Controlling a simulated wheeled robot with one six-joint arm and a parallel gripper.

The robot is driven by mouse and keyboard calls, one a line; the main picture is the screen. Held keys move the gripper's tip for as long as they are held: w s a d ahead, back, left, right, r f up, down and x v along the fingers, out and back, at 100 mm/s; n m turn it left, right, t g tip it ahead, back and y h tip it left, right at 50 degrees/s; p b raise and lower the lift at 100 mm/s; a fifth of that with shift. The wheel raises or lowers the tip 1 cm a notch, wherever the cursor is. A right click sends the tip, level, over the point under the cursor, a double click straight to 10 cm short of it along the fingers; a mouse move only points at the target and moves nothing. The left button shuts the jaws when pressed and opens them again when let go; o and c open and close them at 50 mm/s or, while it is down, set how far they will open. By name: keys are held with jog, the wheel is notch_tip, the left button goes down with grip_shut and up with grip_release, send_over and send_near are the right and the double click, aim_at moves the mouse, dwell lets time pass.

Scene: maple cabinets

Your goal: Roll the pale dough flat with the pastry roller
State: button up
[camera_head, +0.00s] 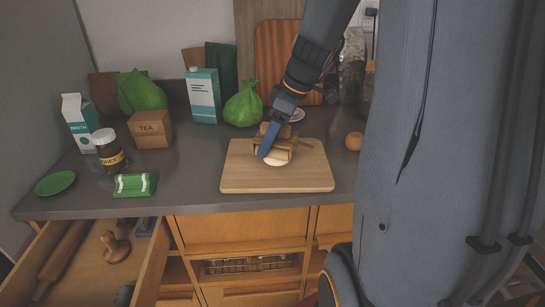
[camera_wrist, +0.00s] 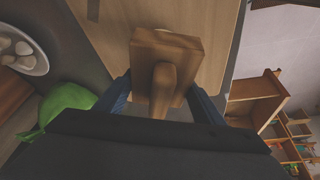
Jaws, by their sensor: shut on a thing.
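My gripper (camera_head: 272,138) is shut on a wooden block tool (camera_head: 284,147) with a rounded handle. The block and its handle (camera_wrist: 163,90) also show between my blue fingers in the wrist view. The tool is right over the pale dough (camera_head: 276,161), a flat-looking round on the wooden board (camera_head: 235,178). The tool hides part of the dough, and I cannot tell whether they touch. The tool's underside is hidden. A long wooden rolling pin (camera_head: 65,255), shaped like a pastry roller, lies in the open drawer (camera_head: 150,265).
A small wooden knobbed item (camera_head: 115,246) is also in the drawer. A round brown item (camera_head: 354,141) is right of the board. The board's front is clear.

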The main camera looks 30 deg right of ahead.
jog(key=shift+o, duration=0.2)
jog(key=shift+w+d+f+b, duration=0.2)
jog(key=shift+w+d+b, duration=0.25)
jog(key=shift+w+d, duration=0.6)
jog(key=shift+s+a+r, duration=0.15)
jog(key=shift+s+a, duration=0.65)
jog(key=shift+a, duration=0.05)
jog(key=shift+c, duration=0.2)
jog(key=shift+s+a+f, duration=0.25)
jog(key=shift+s+a, duration=0.5)
jog(key=shift+w+d, duration=0.8)
jog(key=shift+o, duration=0.2)
jog(key=shift+w+d+f+b, duration=0.2)
jog(key=shift+w+d+b, duration=0.45)
jog(key=shift+w+d, duration=0.15)
jog(key=shift+s, duration=0.1)
